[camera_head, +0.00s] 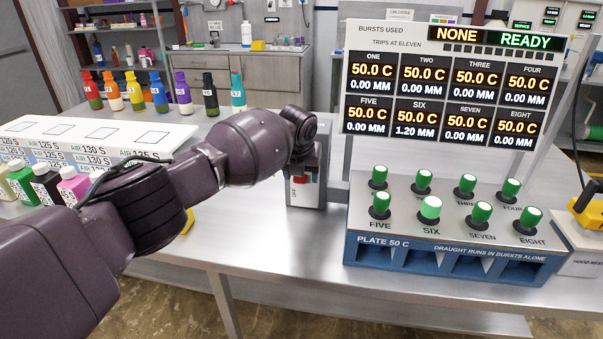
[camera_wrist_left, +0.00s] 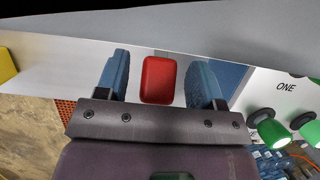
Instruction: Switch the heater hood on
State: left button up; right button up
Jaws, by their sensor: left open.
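A grey switch box (camera_head: 306,193) stands on the steel bench, left of the plate console. It carries a red switch (camera_head: 299,180), with the word OFF beside it. In the left wrist view the red switch (camera_wrist_left: 158,80) lies between the two blue fingers of my left gripper (camera_wrist_left: 162,84), with a gap on each side. The gripper is open and empty. In the head view my left gripper (camera_head: 311,152) is at the box, partly hidden by my wrist. A yellow-handled tool (camera_head: 587,207) rests on a stand marked as the hood rest at the far right.
The plate console (camera_head: 445,225) with several green knobs is close right of the box. A display board (camera_head: 452,85) above it reads NONE READY. Several coloured bottles (camera_head: 182,94) stand behind my arm. Bare bench (camera_head: 250,235) lies left of the box.

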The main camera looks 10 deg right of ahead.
aim_at(299, 183)
pick_arm(q)
jog(key=shift+r, duration=0.1)
jog(key=shift+r, duration=0.15)
jog(key=p+v, duration=0.1)
jog(key=v, duration=0.7)
jog(key=shift+s+a+r, duration=0.1)
jog(key=shift+s+r, duration=0.05)
jog(key=shift+r, duration=0.2)
jog(key=shift+v, duration=0.85)
